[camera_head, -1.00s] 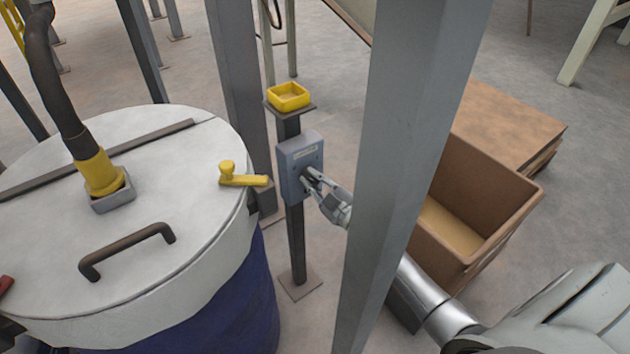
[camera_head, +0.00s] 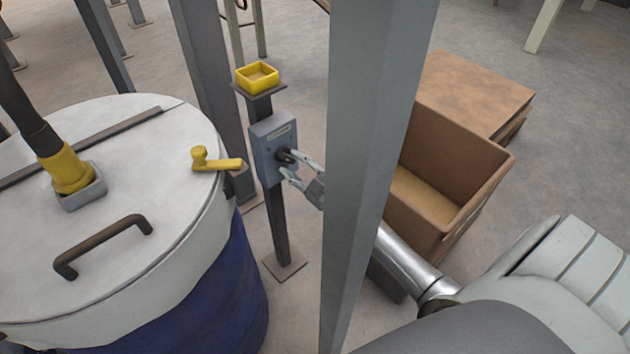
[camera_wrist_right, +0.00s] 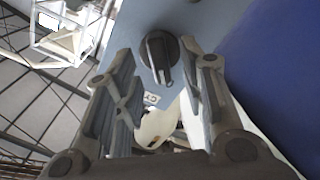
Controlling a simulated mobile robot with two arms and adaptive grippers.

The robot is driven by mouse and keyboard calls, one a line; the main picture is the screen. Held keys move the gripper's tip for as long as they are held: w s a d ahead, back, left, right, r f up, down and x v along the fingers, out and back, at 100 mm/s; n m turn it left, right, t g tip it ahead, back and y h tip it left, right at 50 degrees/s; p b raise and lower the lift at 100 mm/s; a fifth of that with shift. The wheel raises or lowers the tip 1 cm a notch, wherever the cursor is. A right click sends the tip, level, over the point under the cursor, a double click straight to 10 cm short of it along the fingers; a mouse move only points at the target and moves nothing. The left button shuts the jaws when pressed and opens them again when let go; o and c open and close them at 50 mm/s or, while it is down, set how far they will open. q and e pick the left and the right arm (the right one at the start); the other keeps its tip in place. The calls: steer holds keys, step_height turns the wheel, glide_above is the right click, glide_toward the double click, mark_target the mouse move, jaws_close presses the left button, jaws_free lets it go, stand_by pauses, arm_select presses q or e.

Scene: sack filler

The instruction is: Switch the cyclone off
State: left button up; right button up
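A grey-blue switch box (camera_head: 273,148) with a black rotary knob (camera_head: 285,156) is mounted on a dark post at the middle of the head view. My right gripper (camera_head: 287,164) is at the box front, its two fingers apart. In the right wrist view the black knob (camera_wrist_right: 160,54) lies ahead of and between the open fingers (camera_wrist_right: 158,75), with visible gaps on both sides. Small markings on the box face are too small to read. The grey column hides part of my right arm. My left gripper is not in view.
A grey column (camera_head: 370,150) stands right of the box. The blue drum with a white lid (camera_head: 130,200) and yellow lever (camera_head: 215,161) is at left. A yellow tray (camera_head: 257,77) tops the post. A brown crate (camera_head: 440,195) is behind the column.

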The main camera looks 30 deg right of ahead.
steer(key=s+d, duration=0.1)
steer(key=s, duration=0.8)
steer(key=shift+d, duration=0.15)
